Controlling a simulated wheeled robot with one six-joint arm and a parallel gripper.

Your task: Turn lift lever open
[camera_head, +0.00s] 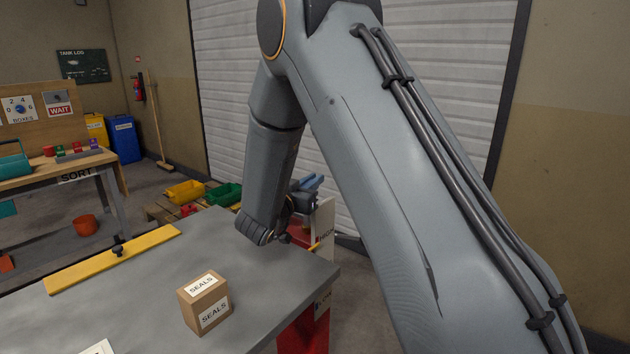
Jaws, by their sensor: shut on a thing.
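A small yellow bar (314,247), which looks like the lift lever, sticks out just right of the jaws, beside a white panel with red lettering (325,228). The jaws appear shut on it. Its pivot and exact angle are too small and covered to tell.
Yellow (185,192) and green (223,194) bins sit on a pallet behind. A SORT bench (75,176) stands left. My arm covers much of the right.

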